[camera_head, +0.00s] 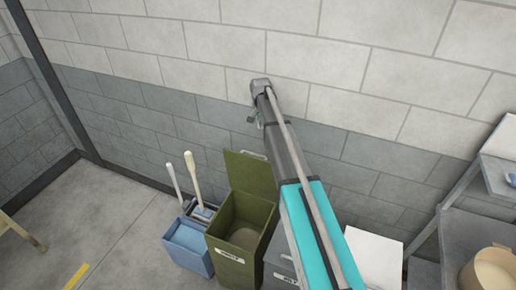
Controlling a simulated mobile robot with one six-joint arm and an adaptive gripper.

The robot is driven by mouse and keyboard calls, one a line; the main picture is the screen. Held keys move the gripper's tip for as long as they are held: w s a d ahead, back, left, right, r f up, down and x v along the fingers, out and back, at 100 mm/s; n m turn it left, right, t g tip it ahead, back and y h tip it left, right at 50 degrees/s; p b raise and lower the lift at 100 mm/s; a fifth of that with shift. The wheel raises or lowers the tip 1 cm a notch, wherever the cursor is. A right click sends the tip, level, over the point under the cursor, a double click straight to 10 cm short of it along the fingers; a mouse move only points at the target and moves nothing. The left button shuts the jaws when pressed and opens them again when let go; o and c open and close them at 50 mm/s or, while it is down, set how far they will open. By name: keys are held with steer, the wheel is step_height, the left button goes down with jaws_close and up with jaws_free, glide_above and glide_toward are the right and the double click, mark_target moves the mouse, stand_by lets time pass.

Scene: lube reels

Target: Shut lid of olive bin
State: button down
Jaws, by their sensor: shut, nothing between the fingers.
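The olive bin (231,261) stands on the floor near the wall, with a white label on its front. Its lid (248,173) is raised and leans up at the back, so the bin is open and its inside shows. My gripper (253,121) is small in the head view, beside my arm and partly hidden by it. It is shut and empty, and in the picture it shows above the lid with a gap between them. My arm passes to the right of the bin and covers part of what stands there.
A blue bin (187,246) stands left of the olive bin, with two pale handles (192,176) rising behind it. A grey bin (279,268) is on the right, partly behind my arm. A shelf (455,235) with a round tan container (490,271) is at far right. The floor at left is mostly clear.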

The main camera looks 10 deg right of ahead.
steer(key=shift+f, duration=0.1)
step_height(320, 180, down, 11)
steer(key=s+a+b, duration=0.2)
steer(key=b, duration=0.9)
steer(key=shift+s, duration=0.4)
steer(key=shift+s, duration=0.15)
stand_by(0.3)
